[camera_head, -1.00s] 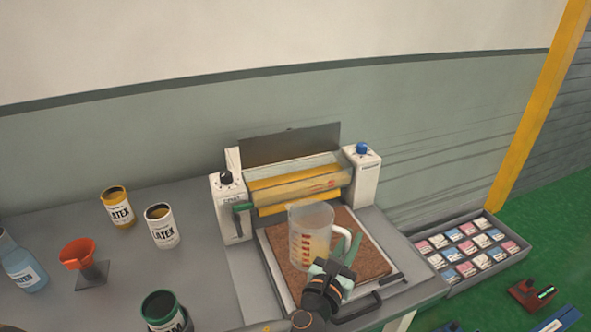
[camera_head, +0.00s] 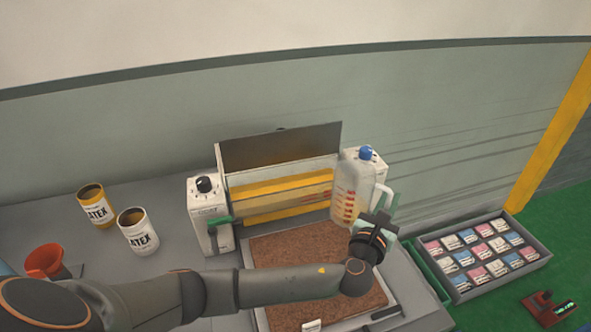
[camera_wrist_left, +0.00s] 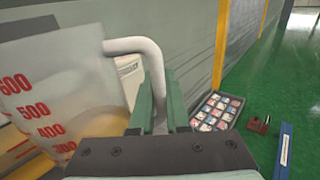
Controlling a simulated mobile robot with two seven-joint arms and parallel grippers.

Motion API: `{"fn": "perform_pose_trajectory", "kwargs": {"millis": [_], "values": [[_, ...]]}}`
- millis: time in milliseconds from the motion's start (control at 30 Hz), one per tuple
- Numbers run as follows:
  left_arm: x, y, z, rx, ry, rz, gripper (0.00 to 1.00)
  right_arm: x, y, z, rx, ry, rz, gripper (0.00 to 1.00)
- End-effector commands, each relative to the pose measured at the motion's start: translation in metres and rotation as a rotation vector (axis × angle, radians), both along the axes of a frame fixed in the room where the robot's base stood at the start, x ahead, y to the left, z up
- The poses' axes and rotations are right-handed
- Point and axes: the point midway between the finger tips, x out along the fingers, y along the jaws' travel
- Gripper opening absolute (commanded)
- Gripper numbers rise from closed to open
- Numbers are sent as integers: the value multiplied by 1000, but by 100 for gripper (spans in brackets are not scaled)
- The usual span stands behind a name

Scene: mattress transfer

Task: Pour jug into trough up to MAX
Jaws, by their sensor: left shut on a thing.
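The clear jug (camera_head: 349,195) has red level marks and a white handle. It is raised in front of the right end of the roller machine. My left gripper (camera_head: 372,228) is shut on the handle. In the left wrist view, the jug (camera_wrist_left: 60,85) holds pale yellow liquid near the 400 and 300 marks, and my green fingers (camera_wrist_left: 160,100) are at the white handle. A pale translucent strip with faint red marks, apparently the trough (camera_head: 280,204), lies along the yellow rollers, left of the jug. Its level is too small to read. My right gripper is out of view.
The machine has a black knob (camera_head: 204,184) at left and a blue knob (camera_head: 366,152) at right. A brown board (camera_head: 290,255) lies in front. Latex cans (camera_head: 138,232) and an orange funnel (camera_head: 45,260) stand left. A tray of small packets (camera_head: 487,255) is at right.

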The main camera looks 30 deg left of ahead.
Motion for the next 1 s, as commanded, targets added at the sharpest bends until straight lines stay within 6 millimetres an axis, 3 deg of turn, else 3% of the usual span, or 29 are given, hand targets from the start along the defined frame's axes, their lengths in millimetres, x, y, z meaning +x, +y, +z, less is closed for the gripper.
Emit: {"fn": "perform_pose_trajectory", "kwargs": {"millis": [467, 1000], "values": [[0, 2, 6, -37, -3, 1, 0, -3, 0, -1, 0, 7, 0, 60], [0, 16, 35, -293, -13, 1, 0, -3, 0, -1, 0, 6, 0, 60]]}}
